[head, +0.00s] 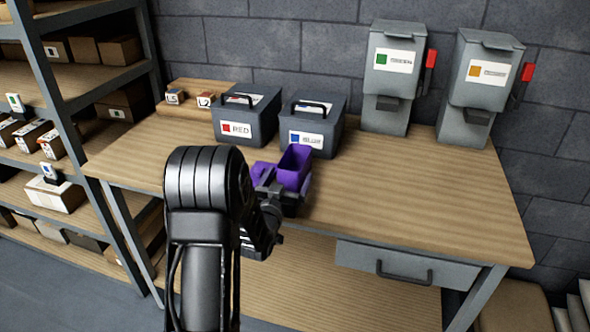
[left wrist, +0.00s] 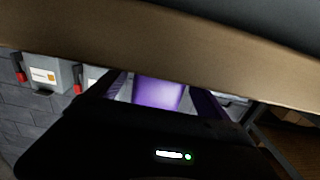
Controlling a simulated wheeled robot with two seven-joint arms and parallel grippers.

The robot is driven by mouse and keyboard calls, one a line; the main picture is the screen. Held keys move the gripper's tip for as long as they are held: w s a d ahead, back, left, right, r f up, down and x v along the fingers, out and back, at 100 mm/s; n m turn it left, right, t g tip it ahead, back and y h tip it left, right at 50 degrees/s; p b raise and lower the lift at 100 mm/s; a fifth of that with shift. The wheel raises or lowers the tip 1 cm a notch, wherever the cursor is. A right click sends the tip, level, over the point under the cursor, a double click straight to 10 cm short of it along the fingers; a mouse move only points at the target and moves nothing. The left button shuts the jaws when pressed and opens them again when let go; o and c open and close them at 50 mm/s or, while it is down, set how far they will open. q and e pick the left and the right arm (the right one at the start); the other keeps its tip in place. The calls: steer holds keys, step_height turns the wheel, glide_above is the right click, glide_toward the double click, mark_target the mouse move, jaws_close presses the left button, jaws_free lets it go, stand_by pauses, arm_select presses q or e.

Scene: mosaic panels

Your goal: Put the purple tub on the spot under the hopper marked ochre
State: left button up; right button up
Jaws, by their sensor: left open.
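The purple tub (head: 295,168) stands on the table near its front edge, in front of the blue-marked box. My left gripper (head: 280,192) is open at the tub's near side and partly covers it. In the left wrist view purple (left wrist: 158,95) shows between my two fingers; I cannot tell whether they touch it. The hopper with the ochre square (head: 483,80) stands at the table's back right, and it also shows in the left wrist view (left wrist: 43,76). The spot under its spout is not clearly visible. My right gripper is not in view.
A green-marked hopper (head: 392,75) stands left of the ochre one. A red-marked box (head: 246,115) and a blue-marked box (head: 312,122) stand behind the tub. The table (head: 420,200) is clear to the right. A shelf rack (head: 60,90) is at the left.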

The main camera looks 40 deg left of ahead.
arm_select(q)
steer(key=x, duration=0.3)
steer(key=shift+w+p, duration=0.35)
steer(key=shift+c, duration=0.3)
steer(key=c, duration=1.5)
steer(key=shift+r, duration=0.2)
step_height(320, 180, up, 10)
steer(key=shift+f+b, duration=0.1)
steer(key=shift+b, duration=0.35)
